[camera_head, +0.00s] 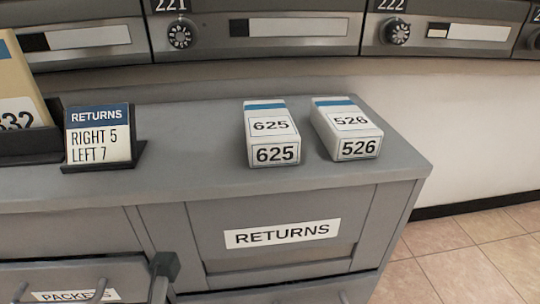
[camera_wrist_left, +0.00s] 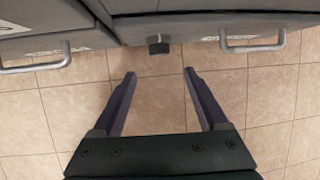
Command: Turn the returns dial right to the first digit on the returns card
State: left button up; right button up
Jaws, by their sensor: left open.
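The returns door (camera_head: 282,234), labelled "RETURNS", is on the cabinet front below the counter. A dark block-like knob (camera_head: 165,267) sticks out at the door's lower left; it also shows in the left wrist view (camera_wrist_left: 158,45). I cannot make out digits on it or confirm it is the returns dial. My left gripper (camera_wrist_left: 158,74) is open and empty, its fingers pointing towards the knob and apart from it. My right gripper is not in view.
Two white boxes, 625 (camera_head: 272,133) and 526 (camera_head: 346,128), lie on the counter (camera_head: 200,178). Mailboxes with round dials, 221 (camera_head: 181,40) and 222 (camera_head: 397,32), are behind. A drawer handle (camera_wrist_left: 252,44) juts out at the right. Tiled floor (camera_wrist_left: 270,90) lies below.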

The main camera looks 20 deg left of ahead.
pick_arm(q)
jog(key=b+x, duration=0.8)
jog(key=x, duration=0.1)
jog(key=shift+f+b, duration=0.25)
jog(key=shift+b, duration=0.1)
jog(key=shift+a, duration=0.1)
grip_shut()
